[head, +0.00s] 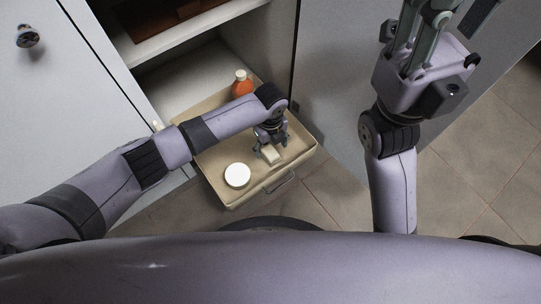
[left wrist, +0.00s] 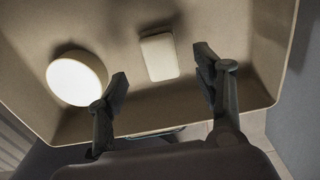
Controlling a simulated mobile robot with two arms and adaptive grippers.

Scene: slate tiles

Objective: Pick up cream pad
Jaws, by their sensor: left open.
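The cream pad (head: 271,155) is a small pale block in the open drawer (head: 218,188). In the left wrist view the pad (left wrist: 159,57) lies on the drawer floor, ahead of and between the two fingertips. My left gripper (head: 270,141) is open over the drawer, its fingers pointing down around the pad's area. In the left wrist view the left gripper (left wrist: 161,88) has its fingers wide apart with nothing between the tips. My right gripper (head: 432,30) is raised at the upper right; its fingertips are cut off by the picture's top edge.
A round white-topped object (head: 237,175) sits in the drawer left of the pad. An orange bottle (head: 242,84) with a white cap stands at the back of the drawer. The drawer walls surround the pad. Grey cabinet panels (head: 335,75) flank the drawer.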

